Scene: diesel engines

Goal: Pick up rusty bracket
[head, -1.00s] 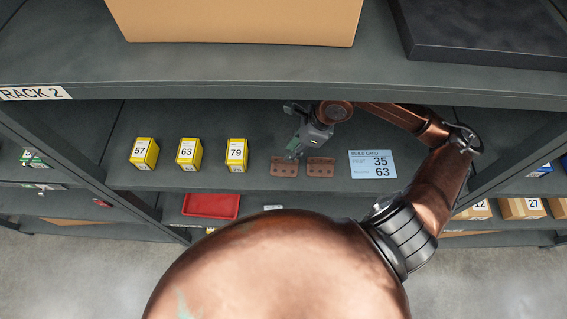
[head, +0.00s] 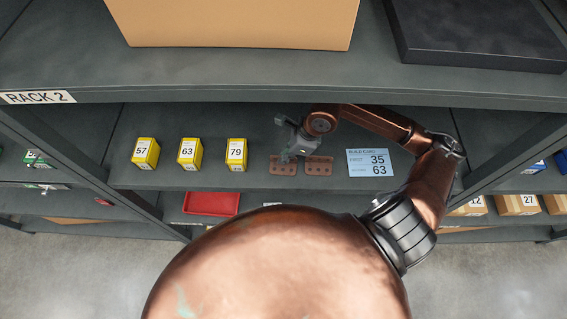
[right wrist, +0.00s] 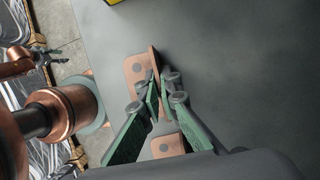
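Two rusty brown brackets with holes lie side by side on the middle shelf, a left one (head: 282,168) and a right one (head: 319,169). My right gripper (head: 287,159) is down at the back edge of the left bracket. In the right wrist view, the fingertips (right wrist: 158,98) are close together at the thin upright flange of that bracket (right wrist: 138,72). I cannot tell whether they press on it.
Yellow boxes numbered 57 (head: 145,153), 63 (head: 189,153) and 79 (head: 236,154) stand to the left. A blue build card (head: 371,163) lies to the right. The upper shelf (head: 230,75) overhangs from above. A red tray (head: 211,204) sits below.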

